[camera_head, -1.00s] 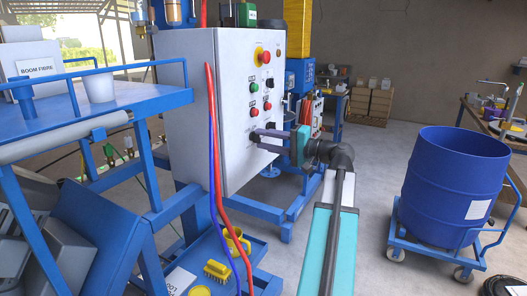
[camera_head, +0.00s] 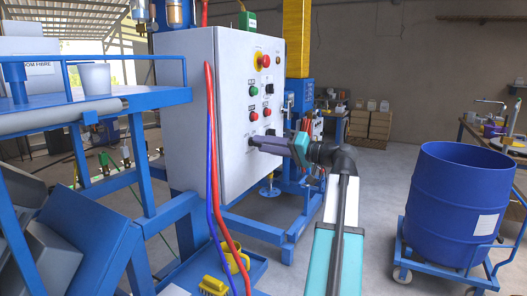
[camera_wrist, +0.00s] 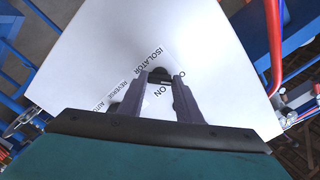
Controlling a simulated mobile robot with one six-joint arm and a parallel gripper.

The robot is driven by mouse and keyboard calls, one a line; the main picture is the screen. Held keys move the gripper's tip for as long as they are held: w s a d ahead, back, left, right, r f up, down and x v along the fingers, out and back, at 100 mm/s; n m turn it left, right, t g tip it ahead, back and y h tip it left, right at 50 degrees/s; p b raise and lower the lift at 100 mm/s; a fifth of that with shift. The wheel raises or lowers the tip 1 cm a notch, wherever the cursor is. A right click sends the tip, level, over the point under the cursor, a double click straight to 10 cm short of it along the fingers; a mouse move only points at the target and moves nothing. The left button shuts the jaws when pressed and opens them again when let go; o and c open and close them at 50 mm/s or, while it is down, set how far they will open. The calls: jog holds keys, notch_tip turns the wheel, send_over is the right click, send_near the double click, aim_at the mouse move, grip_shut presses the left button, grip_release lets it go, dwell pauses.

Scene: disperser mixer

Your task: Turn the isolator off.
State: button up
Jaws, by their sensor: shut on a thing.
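The isolator knob (camera_wrist: 160,75) is a small black knob on the white control cabinet's front, in the wrist view. Printed words ISOLATOR and ON are beside it. My gripper (camera_wrist: 162,80) has its two dark fingers on either side of the knob and is shut on it.
Red and blue hoses (camera_head: 211,150) hang at the cabinet's left edge. A blue drum (camera_head: 455,205) stands on a trolley at the right.

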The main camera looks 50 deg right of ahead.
jog(key=shift+d+r, duration=0.15)
jog(key=shift+r, duration=0.05)
jog(key=o, duration=1)
jog(key=shift+o, duration=0.2)
jog(key=shift+f, duration=0.1)
jog(key=v, duration=1.4)
jog(key=shift+b, duration=0.35)
